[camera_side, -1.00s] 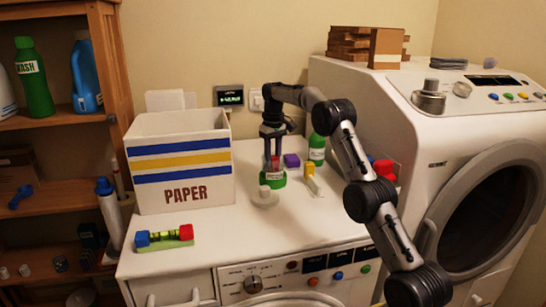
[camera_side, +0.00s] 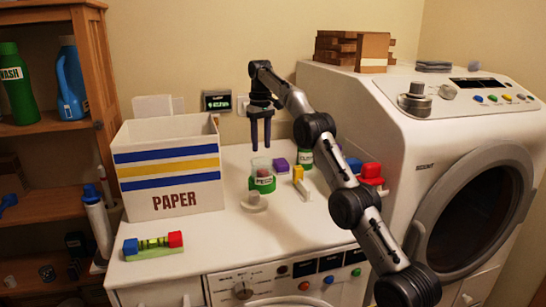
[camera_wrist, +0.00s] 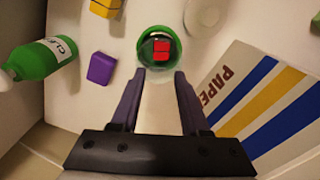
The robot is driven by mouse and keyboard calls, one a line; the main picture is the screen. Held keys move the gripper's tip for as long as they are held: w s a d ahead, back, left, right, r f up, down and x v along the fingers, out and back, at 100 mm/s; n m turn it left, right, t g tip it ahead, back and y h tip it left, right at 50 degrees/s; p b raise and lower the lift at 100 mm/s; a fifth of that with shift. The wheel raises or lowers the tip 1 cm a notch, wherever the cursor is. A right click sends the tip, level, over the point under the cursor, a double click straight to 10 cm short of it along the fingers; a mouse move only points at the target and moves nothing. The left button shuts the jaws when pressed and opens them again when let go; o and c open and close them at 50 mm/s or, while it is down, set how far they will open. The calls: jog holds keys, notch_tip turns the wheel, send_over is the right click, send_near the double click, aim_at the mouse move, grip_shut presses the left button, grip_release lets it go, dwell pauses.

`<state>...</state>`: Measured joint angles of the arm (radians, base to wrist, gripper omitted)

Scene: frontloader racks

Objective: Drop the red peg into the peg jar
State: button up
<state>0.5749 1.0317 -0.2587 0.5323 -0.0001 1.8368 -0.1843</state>
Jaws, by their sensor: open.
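The peg jar (camera_side: 262,181) is a clear jar with a green label and base, standing on the white machine top. In the wrist view the jar (camera_wrist: 144,77) shows from above as a green ring. The red peg (camera_wrist: 161,46) lies inside that ring. In the side view only a dull reddish patch shows in the jar's mouth. My gripper (camera_side: 261,145) hangs above the jar, fingers pointing down, apart and empty. In the wrist view the fingers of my gripper (camera_wrist: 157,74) are spread with nothing between them.
A white PAPER box (camera_side: 168,188) stands left of the jar. A purple block (camera_side: 281,165), a yellow piece (camera_side: 298,173) and a green bottle (camera_side: 305,158) are close by on the right. The front middle is clear.

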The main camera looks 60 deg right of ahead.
jog(key=s+a+r+n+t, duration=0.1)
jog(key=s+a+r, duration=0.2)
jog(key=a+r, duration=0.3)
jog(key=s+a+r+n+t, duration=0.15)
jog(key=a+r, duration=0.25)
jog(key=a, duration=0.5)
jog(key=s+a+t, duration=0.1)
jog(key=s+a, duration=0.8)
jog(key=s, duration=0.2)
jog(key=s+a+f+n+t, duration=0.1)
jog(key=s+a+f, duration=0.2)
jog(key=s+f, duration=0.3)
jog(key=s+a+f+n+t, duration=0.1)
jog(key=s+a+f, duration=0.3)
jog(key=s, duration=0.6)
jog(key=shift+s+a+f, duration=0.3)
jog(key=shift+s+f, duration=0.1)
jog(key=shift+f, duration=0.55)
